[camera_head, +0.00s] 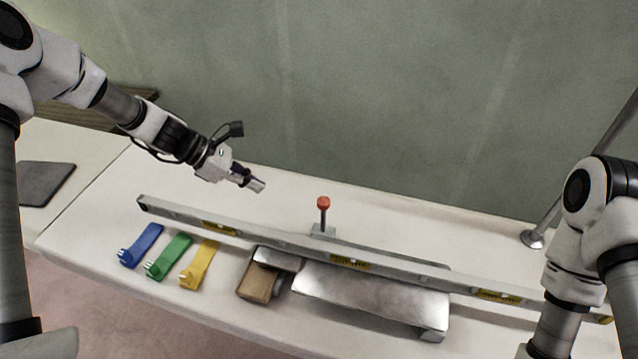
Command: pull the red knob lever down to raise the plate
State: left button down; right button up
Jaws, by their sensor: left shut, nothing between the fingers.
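The red knob lever (323,202) stands upright on a small grey base behind the long level, near the middle of the table. The silver metal plate (372,294) lies in front of the level, to the right of the lever. My left gripper (259,186) is shut and empty, in the air to the left of the knob and apart from it. My right arm shows at the right edge, but its gripper is out of view.
A long grey spirit level (285,240) runs across the table between lever and plate. A brown block (258,281) sits left of the plate. Blue (142,245), green (169,256) and yellow (199,264) clips lie at left. A pole base (533,238) stands back right.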

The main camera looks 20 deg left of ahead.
pick_arm(q)
send_near(324, 216)
notch_tip(324, 216, down, 2)
jog(key=a, duration=0.1)
jog(key=d, duration=0.1)
jog(key=w+d, duration=0.1)
jog(key=d, duration=0.1)
jog(key=shift+w+d+r+p, duration=0.15)
jog(key=shift+w+d+p, duration=0.05)
jog(key=shift+w+p, duration=0.1)
dwell(0.4)
